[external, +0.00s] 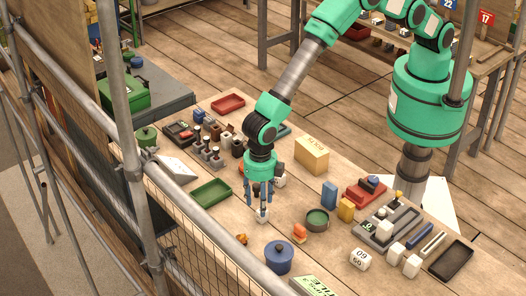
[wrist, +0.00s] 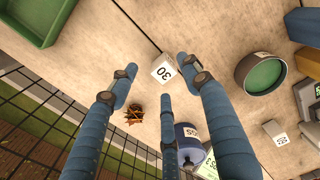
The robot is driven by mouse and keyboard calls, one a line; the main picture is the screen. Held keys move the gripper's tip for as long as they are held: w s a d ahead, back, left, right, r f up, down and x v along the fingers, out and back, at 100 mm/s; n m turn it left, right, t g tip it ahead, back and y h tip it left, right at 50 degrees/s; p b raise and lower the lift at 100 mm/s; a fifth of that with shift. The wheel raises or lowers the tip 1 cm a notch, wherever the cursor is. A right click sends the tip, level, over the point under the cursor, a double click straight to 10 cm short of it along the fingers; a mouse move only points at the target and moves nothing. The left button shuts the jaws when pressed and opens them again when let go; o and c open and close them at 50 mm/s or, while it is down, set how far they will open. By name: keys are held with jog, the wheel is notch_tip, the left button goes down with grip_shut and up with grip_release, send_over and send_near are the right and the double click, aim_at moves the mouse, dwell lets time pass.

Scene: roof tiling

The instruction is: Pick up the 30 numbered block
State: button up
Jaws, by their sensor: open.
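The 30 numbered block (wrist: 163,70) is a small white cube with a black "30" on the face towards the wrist camera. It sits on the wooden table, between the tips of my gripper's blue fingers in the picture. In the external view the block (external: 262,216) shows white right below the fingertips. My gripper (external: 259,206) points down and is open, with its fingers spread around or just above the block. In the wrist view my gripper (wrist: 155,82) shows three fingers, and none clearly touches the block.
A green tray (external: 211,193) lies left of the block. A blue lidded pot (external: 279,258) and a round green bowl (external: 317,219) stand nearby to the front and right. A small spiky brown item (wrist: 134,115) lies close by. Scaffold mesh (external: 205,255) runs along the table's near edge.

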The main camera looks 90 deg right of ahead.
jog(key=shift+s+f, duration=0.2)
jog(key=shift+f, duration=2.4)
jog(key=c, duration=1.1)
